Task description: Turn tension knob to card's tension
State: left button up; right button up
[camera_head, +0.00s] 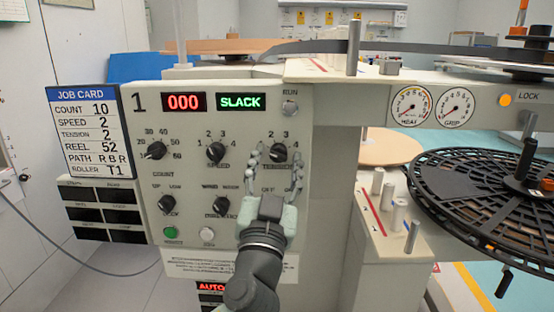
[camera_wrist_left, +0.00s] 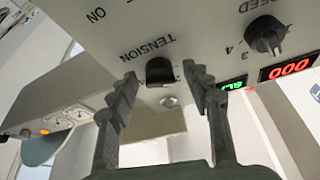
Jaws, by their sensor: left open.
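The job card (camera_head: 89,130) at the left reads tension 2, with count 10 and speed 2. The tension knob (camera_head: 279,150) is a black dial on the right of the grey control panel (camera_head: 240,178), under a small number scale. My left gripper (camera_head: 276,163) is open just below and in front of the knob, one finger to each side. In the wrist view my left fingers (camera_wrist_left: 160,75) frame the knob with gaps on both sides. I cannot tell the pointer's exact setting. My right gripper is out of view.
The speed knob (camera_head: 216,152) and count knob (camera_head: 155,150) sit to the left on the same panel. Displays read 000 (camera_head: 184,102) and SLACK (camera_head: 241,101). A black reel (camera_head: 480,190) and metal posts stand at the right.

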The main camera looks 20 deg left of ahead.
pick_arm(q)
jog(key=shift+c, duration=0.6)
jog(key=c, duration=1)
jog(key=shift+m, duration=0.4)
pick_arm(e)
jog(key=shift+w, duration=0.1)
pick_arm(q)
jog(key=m+h+p, duration=0.1)
jog(key=m, duration=0.1)
jog(key=m+h+p, duration=0.1)
jog(key=m, duration=0.1)
jog(key=m+h+p, duration=0.1)
jog(key=m+p, duration=0.1)
jog(key=m, duration=0.1)
jog(key=shift+a+r+g+h, duration=0.15)
jog(key=shift+r+g+h, duration=0.15)
jog(key=shift+h, duration=0.1)
jog(key=shift+f+m+g+h+p, duration=0.1)
jog(key=shift+m+g+h+p, duration=0.35)
jog(key=shift+m, duration=0.75)
jog(key=shift+s+m+h, duration=0.1)
jog(key=shift+m+h, duration=0.15)
jog(key=shift+m, duration=0.55)
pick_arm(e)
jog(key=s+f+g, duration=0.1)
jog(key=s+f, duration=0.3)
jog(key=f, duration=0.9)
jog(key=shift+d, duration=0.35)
pick_arm(q)
jog(key=o, duration=1.1)
